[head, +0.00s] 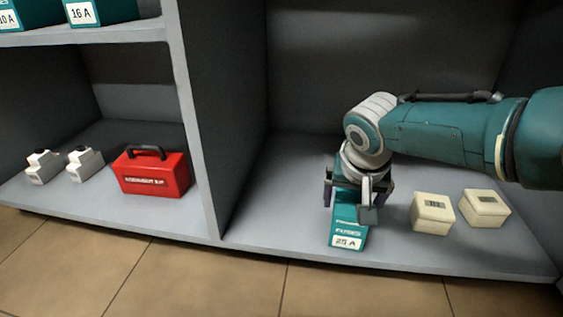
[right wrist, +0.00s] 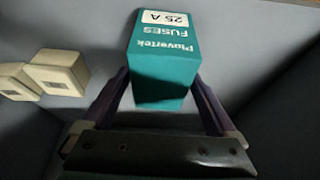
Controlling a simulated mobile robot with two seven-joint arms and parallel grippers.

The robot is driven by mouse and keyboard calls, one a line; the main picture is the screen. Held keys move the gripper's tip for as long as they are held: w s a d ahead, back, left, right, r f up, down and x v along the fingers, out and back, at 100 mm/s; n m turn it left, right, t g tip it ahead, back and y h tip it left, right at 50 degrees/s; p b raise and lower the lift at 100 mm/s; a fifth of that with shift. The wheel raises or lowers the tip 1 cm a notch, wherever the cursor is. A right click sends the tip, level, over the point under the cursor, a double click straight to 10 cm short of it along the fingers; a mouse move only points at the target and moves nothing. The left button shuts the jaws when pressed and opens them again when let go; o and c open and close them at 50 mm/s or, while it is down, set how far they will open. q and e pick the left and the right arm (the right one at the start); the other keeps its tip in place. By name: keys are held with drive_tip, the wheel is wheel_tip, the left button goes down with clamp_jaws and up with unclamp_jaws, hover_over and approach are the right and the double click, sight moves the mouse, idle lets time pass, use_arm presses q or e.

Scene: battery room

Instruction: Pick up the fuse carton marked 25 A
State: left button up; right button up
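The teal fuse carton marked 25 A (head: 347,229) stands on the lower shelf near its front edge, label facing out. It also shows in the right wrist view (right wrist: 168,55), with its lettering upside down. My right gripper (head: 348,200) points down over it from above. In the right wrist view its two purple fingers (right wrist: 163,85) lie on either side of the carton, very close to its sides. I cannot tell whether they press on it or leave a small gap. My left gripper is in neither view.
Two cream boxes (head: 433,213) (head: 484,208) stand right of the carton. An upright divider (head: 213,130) separates the left bay, with a red case (head: 152,173) and two white devices (head: 43,167) (head: 84,163). Cartons marked 16 A (head: 80,14) and 10 A (head: 9,20) stand on the upper shelf.

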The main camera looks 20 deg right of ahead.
clamp_jaws()
idle(0.6)
